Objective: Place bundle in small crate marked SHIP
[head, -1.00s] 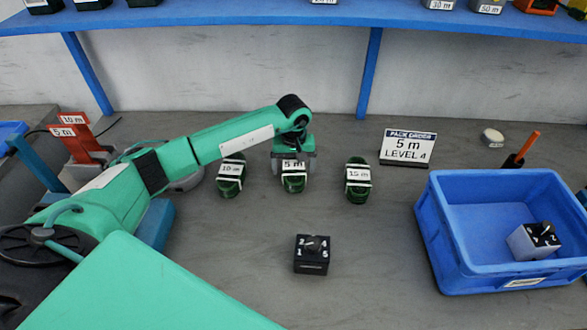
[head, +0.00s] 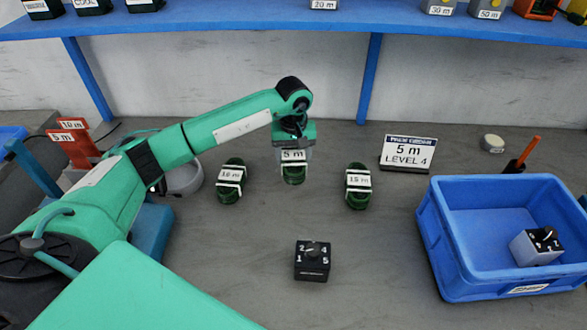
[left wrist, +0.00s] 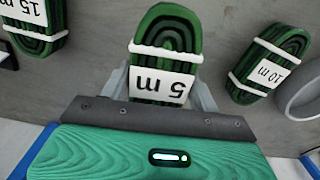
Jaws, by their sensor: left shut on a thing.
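The green cable bundle labelled 5 m (head: 293,174) is in my left gripper (head: 293,160), in the middle of the row of bundles. In the left wrist view the bundle (left wrist: 165,55) sits between the two grey fingers (left wrist: 163,88), which are shut on it. It looks lifted a little off the bench. The blue crate (head: 450,270) stands at the right; the print on its front label is too blurred to read. It holds a grey block with a dial (head: 537,246). My right gripper is not in view.
Two more green bundles lie either side, one (head: 230,182) at left and one marked 15 m (head: 358,186) at right. A blue shelf (head: 220,18) spans the back.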

